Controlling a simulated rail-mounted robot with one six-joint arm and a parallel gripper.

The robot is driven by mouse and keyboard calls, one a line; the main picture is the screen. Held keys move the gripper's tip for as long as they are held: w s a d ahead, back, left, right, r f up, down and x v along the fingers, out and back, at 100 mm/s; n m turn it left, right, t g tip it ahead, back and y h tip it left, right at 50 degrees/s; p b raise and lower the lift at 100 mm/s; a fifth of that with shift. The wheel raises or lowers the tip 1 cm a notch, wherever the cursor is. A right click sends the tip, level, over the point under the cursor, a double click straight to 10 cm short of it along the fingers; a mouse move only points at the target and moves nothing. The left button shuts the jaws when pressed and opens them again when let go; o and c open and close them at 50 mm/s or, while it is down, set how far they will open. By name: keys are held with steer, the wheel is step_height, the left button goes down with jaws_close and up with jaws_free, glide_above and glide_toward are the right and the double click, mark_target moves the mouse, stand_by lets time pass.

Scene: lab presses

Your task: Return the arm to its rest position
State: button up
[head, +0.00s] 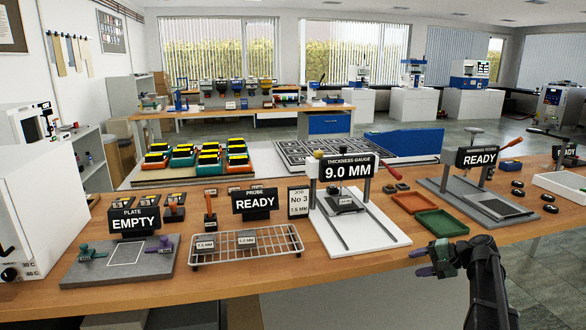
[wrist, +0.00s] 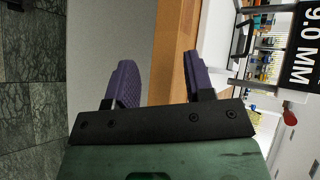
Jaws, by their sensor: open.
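My gripper (head: 424,262) is at the right front of the head view, over the floor in front of the bench's near edge. Its two purple fingers stand apart with nothing between them. In the wrist view my gripper (wrist: 158,80) is also open and empty, with the wooden bench edge behind and right of the fingers. My black arm stands folded upright below it at the right of the head view.
The wooden bench (head: 290,276) carries a thickness gauge (head: 345,205) reading 9.0 MM, a green tray (head: 441,223), a wire rack (head: 246,243), a grey plate (head: 122,262) marked EMPTY and a READY press (head: 476,190) at right. The floor before the bench looks clear around my gripper.

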steer(key=s+a+f+n+g+h, duration=0.2)
steer(key=s+a+f+h, duration=0.15)
steer(key=s+a, duration=0.4)
steer(key=s+a+f+n+g+h, duration=0.1)
steer(key=s+a+f+n+h, duration=0.25)
steer(key=s, duration=0.65)
steer(key=s+a+f+n+g+h, duration=0.2)
steer(key=s+a+h, duration=0.2)
steer(key=s+a, duration=0.35)
step_height(320, 180, up, 14)
steer(key=a+p, duration=0.1)
steer(key=p, duration=1.3)
steer(key=shift+r, duration=0.25)
